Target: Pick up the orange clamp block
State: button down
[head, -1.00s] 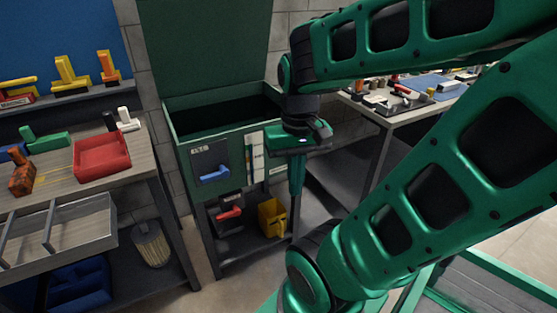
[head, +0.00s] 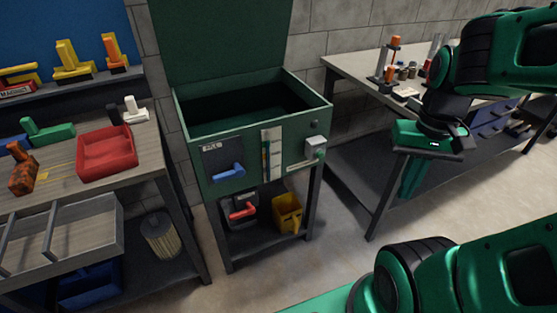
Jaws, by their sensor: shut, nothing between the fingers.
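An orange block with dark specks (head: 24,174) lies at the left edge of the left workbench, beside a blue item. Another orange piece on a dark base (head: 114,52) stands on the shelf above. A tall orange-topped piece (head: 391,60) stands on the right table. I cannot tell which of these is the clamp block. My gripper (head: 405,194) is green, points down and is shut and empty. It hangs in front of the right table, well away from the left bench and below the right tabletop in the picture.
A red tray (head: 106,152) and a green clamp (head: 47,131) sit on the left bench (head: 145,160). An open green cabinet (head: 255,170) with a raised lid stands in the middle. A yellow bin (head: 288,214) is on its lower shelf. Floor is clear in front.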

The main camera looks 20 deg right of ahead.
aim_at(22, 181)
jog(key=u, duration=1.35)
jog(key=k, duration=1)
jog(key=z, duration=0.55)
jog(key=i, duration=1.85)
jog(key=u, duration=0.5)
